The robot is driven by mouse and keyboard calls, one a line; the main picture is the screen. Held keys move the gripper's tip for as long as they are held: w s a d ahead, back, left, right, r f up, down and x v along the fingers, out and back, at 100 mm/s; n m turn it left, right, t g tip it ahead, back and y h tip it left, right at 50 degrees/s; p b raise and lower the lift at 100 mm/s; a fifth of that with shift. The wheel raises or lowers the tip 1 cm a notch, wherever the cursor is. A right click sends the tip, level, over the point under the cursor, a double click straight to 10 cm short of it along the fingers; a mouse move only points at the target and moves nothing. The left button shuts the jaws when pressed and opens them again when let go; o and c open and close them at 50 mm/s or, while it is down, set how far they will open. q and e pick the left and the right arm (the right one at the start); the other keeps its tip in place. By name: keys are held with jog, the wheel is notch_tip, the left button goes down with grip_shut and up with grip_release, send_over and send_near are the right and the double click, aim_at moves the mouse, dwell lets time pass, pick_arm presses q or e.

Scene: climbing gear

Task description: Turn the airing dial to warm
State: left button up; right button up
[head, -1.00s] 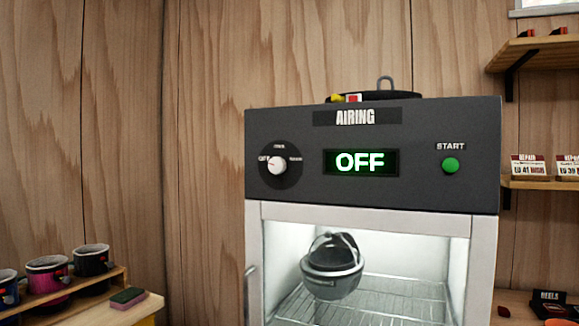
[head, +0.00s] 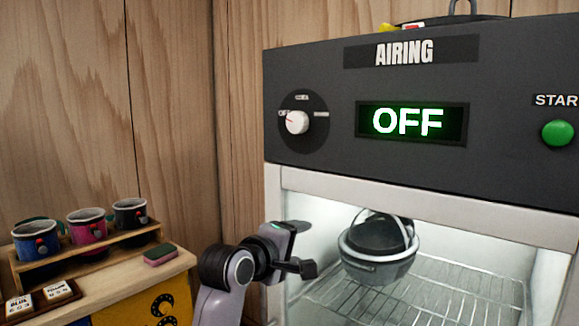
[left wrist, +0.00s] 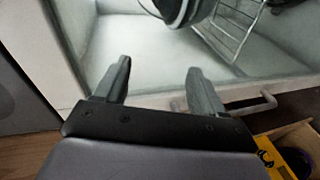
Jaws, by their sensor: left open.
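The airing dial is a white knob (head: 297,122) on a dark round plate at the left of the cabinet's dark panel. Its red mark points left, toward the OFF label. The green display (head: 408,122) reads OFF. My left gripper (head: 306,248) is in front of the cabinet's lower left part, below the dial and apart from it. In the left wrist view its two fingers (left wrist: 160,85) are spread with nothing between them. The dial does not show in the left wrist view. My right gripper is not in view.
A green start button (head: 557,133) is at the panel's right. At left, a wooden stand holds several mugs (head: 88,226), near a sponge (head: 160,254).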

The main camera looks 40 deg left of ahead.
pick_arm(q)
notch_tip(320, 180, up, 12)
jog(key=s+a+r+n+t, duration=0.1)
jog(key=s+a+n, duration=0.1)
jog(key=n, duration=0.3)
jog(key=n+t+h+p, duration=0.1)
jog(key=n+t+h, duration=0.1)
jog(key=n, duration=0.2)
send_near(294, 123)
jog(key=w, duration=0.4)
jog(key=w+p, duration=0.1)
jog(key=w, duration=0.3)
jog(key=shift+w+d+r, duration=0.15)
jog(key=shift+w+d, duration=0.05)
jog(key=shift+d, duration=0.15)
jog(key=c, duration=1.1)
